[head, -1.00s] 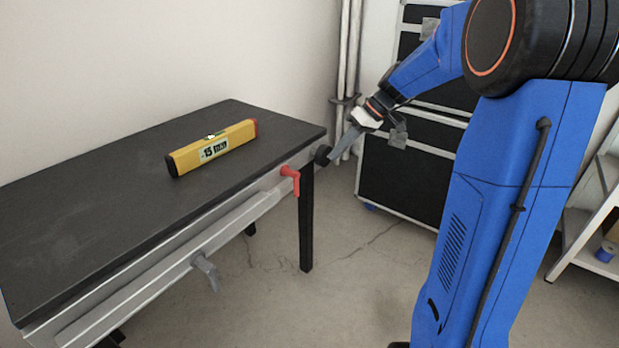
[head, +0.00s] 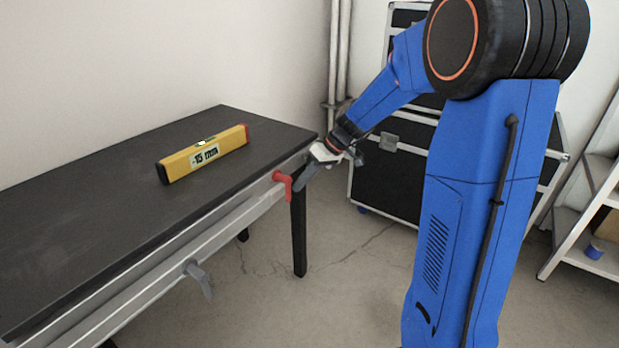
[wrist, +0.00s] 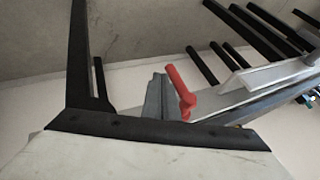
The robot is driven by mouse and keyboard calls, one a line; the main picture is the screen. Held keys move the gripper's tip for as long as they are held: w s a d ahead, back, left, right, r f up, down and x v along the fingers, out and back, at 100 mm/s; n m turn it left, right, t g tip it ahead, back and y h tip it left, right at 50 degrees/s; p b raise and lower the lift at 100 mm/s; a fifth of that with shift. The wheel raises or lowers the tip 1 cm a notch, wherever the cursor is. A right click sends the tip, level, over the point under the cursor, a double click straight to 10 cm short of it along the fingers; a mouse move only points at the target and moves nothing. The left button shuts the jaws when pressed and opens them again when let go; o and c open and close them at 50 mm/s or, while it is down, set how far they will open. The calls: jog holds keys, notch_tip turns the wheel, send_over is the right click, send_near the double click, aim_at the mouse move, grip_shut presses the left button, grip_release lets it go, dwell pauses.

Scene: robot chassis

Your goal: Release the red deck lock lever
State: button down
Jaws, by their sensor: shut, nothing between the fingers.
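The red deck lock lever (head: 283,184) sits on the silver side rail of the dark-topped table, near its right end. Its handle hangs down from a short horizontal stub. My gripper (head: 299,187) is shut and empty, just to the right of the lever in the head view, its grey fingers pointing down and left. In the wrist view the red lever (wrist: 181,92) stands close to the right of my grey fingers (wrist: 157,97). I cannot tell whether the fingers touch it.
A yellow level (head: 203,153) lies on the dark tabletop (head: 100,210). A grey lever (head: 199,277) hangs from the rail (head: 130,292) further left. A black case (head: 395,175) stands behind my arm, and a white shelf (head: 585,225) is at the right. The floor before the table is clear.

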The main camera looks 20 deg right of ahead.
aim_at(290, 196)
jog(key=shift+s+a, duration=0.15)
jog(key=shift+a, duration=0.15)
jog(key=shift+a+f+g+y, duration=0.1)
jog(key=shift+f+g+y, duration=0.15)
jog(key=shift+y, duration=0.25)
dwell(0.4)
jog(key=shift+s+a+f+m+g+y, duration=0.15)
jog(key=shift+s+a+m+g+y, duration=0.45)
jog(key=shift+y, duration=0.45)
jog(key=shift+s+a+f+m+g+y, duration=0.1)
jog(key=shift+s+a+m+g+y, duration=0.3)
jog(key=shift+a+y, duration=0.5)
jog(key=shift+s+a+f+m+g+y, duration=0.15)
jog(key=shift+s+a+m+g+y, duration=0.35)
jog(key=shift+y, duration=0.75)
jog(key=shift+d+f, duration=0.1)
jog(key=shift+f, duration=0.05)
